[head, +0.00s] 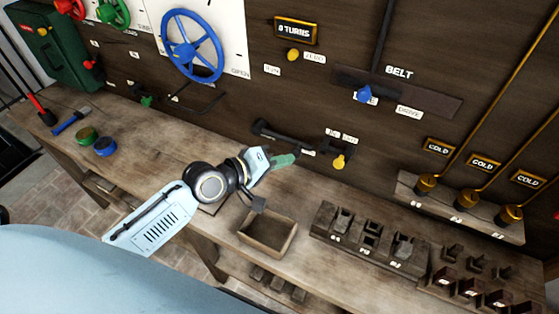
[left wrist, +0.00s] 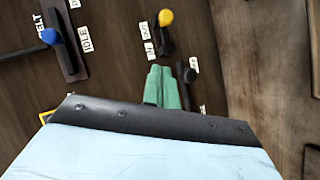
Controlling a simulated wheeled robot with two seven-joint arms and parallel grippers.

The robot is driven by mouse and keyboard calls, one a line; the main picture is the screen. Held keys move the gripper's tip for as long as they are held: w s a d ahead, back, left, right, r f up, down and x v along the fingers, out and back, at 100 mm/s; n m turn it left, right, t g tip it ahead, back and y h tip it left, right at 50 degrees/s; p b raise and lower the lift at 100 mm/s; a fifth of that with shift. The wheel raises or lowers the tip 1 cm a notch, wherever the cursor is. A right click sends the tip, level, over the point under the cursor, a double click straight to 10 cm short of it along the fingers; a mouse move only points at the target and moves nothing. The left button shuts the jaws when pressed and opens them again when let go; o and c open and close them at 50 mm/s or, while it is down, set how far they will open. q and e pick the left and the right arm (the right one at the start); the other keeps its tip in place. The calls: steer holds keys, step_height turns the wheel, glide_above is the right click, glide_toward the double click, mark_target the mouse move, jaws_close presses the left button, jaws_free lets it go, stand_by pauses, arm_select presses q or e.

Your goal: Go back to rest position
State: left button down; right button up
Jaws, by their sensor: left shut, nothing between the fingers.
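My left gripper (head: 284,160) reaches in from the left over the wooden bench, close to the dark wall panel. Its green fingers are shut together and hold nothing. In the left wrist view the shut fingers (left wrist: 165,88) point toward a yellow-knobbed lever (left wrist: 165,18) on the panel. That yellow knob (head: 339,162) is right of the fingers in the head view. I cannot tell whether the fingers touch the panel. My right gripper is not in view.
An open wooden box (head: 268,234) sits on the bench below my left gripper. A block rack (head: 370,240) and brass-capped posts (head: 466,199) stand to the right. A blue handwheel (head: 191,46), a blue belt lever (head: 363,94) and a dark handle (head: 282,137) are on the wall.

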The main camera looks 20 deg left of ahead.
arm_select(q)
steer(key=shift+s+a+r, duration=0.15)
steer(key=shift+s+a, duration=0.05)
steer(key=shift+s, duration=0.2)
